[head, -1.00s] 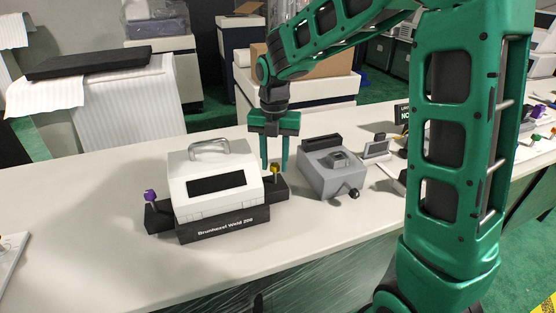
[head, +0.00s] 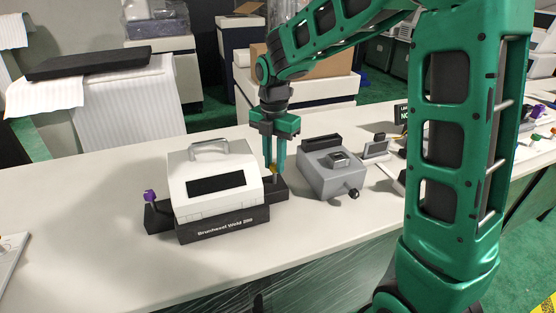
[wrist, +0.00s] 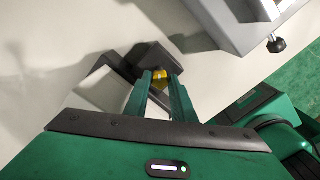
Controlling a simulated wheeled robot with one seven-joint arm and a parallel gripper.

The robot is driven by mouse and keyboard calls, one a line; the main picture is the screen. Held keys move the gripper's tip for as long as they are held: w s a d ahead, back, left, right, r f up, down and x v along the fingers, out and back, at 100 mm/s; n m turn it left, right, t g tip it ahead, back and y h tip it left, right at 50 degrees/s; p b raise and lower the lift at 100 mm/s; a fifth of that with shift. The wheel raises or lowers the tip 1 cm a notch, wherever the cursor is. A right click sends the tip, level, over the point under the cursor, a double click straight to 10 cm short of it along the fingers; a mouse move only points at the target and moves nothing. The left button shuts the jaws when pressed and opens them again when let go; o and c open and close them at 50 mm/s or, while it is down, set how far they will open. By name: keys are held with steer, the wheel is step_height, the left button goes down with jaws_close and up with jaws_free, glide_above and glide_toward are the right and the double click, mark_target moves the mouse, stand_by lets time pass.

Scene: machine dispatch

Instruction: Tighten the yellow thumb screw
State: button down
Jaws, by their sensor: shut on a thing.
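The yellow thumb screw (head: 275,169) stands at the right end of the black base (head: 225,228) of the white machine (head: 212,175). My gripper (head: 274,168) points down over it and is shut on its head. In the wrist view the yellow screw head (wrist: 159,75) shows between the two green fingertips (wrist: 160,82). The fingers hide part of the screw in the head view. A purple thumb screw (head: 150,196) stands tilted at the left end of the same base.
A grey device (head: 330,172) with a black knob (head: 353,194) stands close to the right of my gripper. A small grey display (head: 376,149) is behind it.

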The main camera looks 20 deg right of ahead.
steer(key=m, duration=0.6)
steer(key=shift+a, duration=0.15)
steer(key=c, duration=2.5)
jaws_free()
steer(key=m, duration=0.5)
steer(key=shift+m, duration=0.4)
steer(key=shift+c, duration=0.2)
steer(key=m, duration=0.5)
steer(key=shift+w, duration=0.15)
jaws_close()
jaws_free()
steer(key=m, duration=0.6)
steer(key=shift+w+m, duration=0.1)
steer(key=shift+m, duration=0.3)
steer(key=m, duration=0.6)
steer(key=shift+r, duration=0.1)
jaws_close()
steer(key=m, duration=0.7)
steer(key=shift+m, duration=0.3)
steer(key=m, duration=0.5)
steer(key=shift+d, duration=0.2)
steer(key=m, duration=0.5)
